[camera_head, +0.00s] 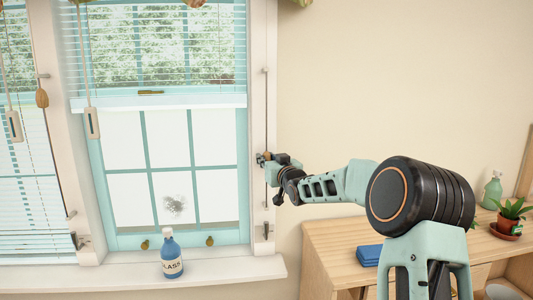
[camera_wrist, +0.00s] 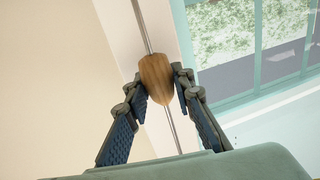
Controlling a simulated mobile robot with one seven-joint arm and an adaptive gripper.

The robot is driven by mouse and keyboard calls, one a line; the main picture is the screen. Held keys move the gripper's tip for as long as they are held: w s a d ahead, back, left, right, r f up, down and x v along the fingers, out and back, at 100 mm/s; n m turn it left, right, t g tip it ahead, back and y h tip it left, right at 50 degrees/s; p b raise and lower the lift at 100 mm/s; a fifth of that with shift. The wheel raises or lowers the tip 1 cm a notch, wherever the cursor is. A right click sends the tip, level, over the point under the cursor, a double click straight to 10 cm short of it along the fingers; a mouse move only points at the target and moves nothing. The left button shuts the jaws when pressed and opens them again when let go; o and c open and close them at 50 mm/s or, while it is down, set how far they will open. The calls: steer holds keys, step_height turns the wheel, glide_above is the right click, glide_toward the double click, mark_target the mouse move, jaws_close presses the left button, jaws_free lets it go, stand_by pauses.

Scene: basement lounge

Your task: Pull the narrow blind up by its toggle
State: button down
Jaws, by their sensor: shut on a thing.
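A brown wooden toggle (camera_wrist: 157,76) sits on a thin cord and is between the fingertips of my gripper (camera_wrist: 159,80) in the wrist view. My gripper is shut on it. In the head view my gripper (camera_head: 264,160) is at the right jamb of the window, where the cord (camera_head: 267,100) runs up and down; the fingers mostly hide the toggle. The blind on this window (camera_head: 160,60) is partly raised, its bottom rail (camera_head: 160,101) above the bare lower panes. A second blind (camera_head: 25,170) at the left hangs lower and is cut off by the picture edge.
A blue bottle (camera_head: 172,255) stands on the sill (camera_head: 225,268). Another toggle (camera_head: 42,98) and pale pulls (camera_head: 92,122) hang at the left. A wooden cabinet (camera_head: 325,240) at the right holds a blue folded item (camera_head: 369,255), a plant (camera_head: 510,212) and a green bottle (camera_head: 493,190).

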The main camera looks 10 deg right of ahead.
step_height(320, 180, down, 13)
steer(key=b, duration=0.7)
steer(key=shift+f+b, duration=0.2)
steer(key=shift+b, duration=0.1)
steer(key=c, duration=1.6)
jaws_free()
steer(key=shift+r, duration=0.1)
steer(key=shift+s+r, duration=0.1)
steer(key=shift+s+d, duration=0.1)
steer(key=shift+s, duration=0.15)
steer(key=s+d, duration=0.2)
steer(key=s, duration=0.9)
